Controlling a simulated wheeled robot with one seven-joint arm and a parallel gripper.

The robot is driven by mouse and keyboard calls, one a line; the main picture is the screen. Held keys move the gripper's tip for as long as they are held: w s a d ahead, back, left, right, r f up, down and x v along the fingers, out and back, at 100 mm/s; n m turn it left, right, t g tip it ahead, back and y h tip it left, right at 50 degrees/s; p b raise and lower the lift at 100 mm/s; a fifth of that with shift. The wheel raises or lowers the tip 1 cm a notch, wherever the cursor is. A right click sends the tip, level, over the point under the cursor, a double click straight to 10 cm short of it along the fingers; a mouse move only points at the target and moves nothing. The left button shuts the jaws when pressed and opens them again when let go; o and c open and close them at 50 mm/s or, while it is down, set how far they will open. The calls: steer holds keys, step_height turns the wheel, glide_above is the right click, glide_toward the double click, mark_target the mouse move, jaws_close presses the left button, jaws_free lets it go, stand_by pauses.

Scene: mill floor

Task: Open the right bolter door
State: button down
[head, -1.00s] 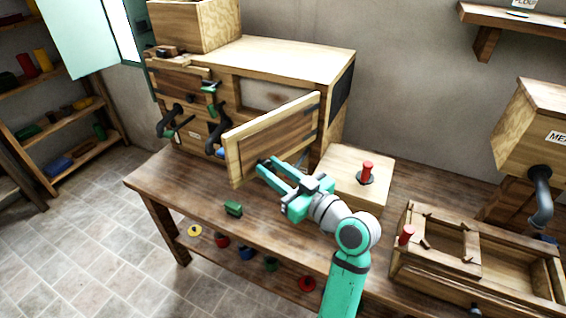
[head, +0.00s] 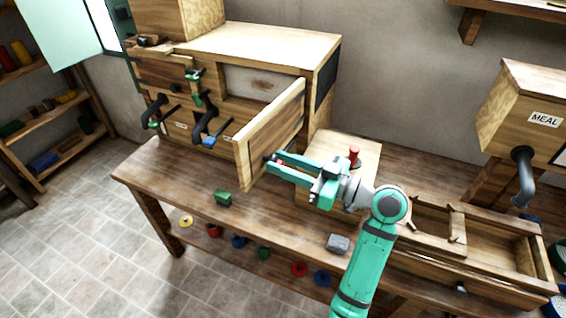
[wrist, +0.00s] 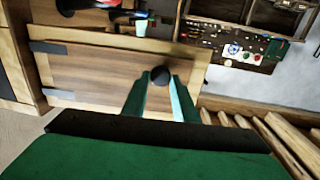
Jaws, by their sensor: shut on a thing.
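The right bolter door (head: 272,135) is a framed wooden panel hinged at the right of the bolter (head: 262,45). It stands swung well out from the front, and the opening behind it shows a pale inner panel (head: 262,84). My gripper (head: 272,163) is at the door's outer face near its free edge, with its fingers shut on the door's dark round knob. In the wrist view the knob (wrist: 160,75) sits between the two fingertips, and the door's face (wrist: 100,75) and dark hinge straps show to the left.
A green block (head: 223,198) and a grey block (head: 338,243) lie on the bench (head: 150,175). A wooden box with a red handle (head: 354,153) stands behind my gripper. A wooden tray frame (head: 500,245) and a meal hopper (head: 530,100) are at right.

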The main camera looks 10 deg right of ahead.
steer(key=shift+f, duration=0.1)
steer(key=c, duration=1.4)
jaws_free()
steer(key=shift+c, duration=0.2)
steer(key=v, duration=1)
steer(key=shift+s+d, duration=0.2)
steer(key=shift+d, duration=0.1)
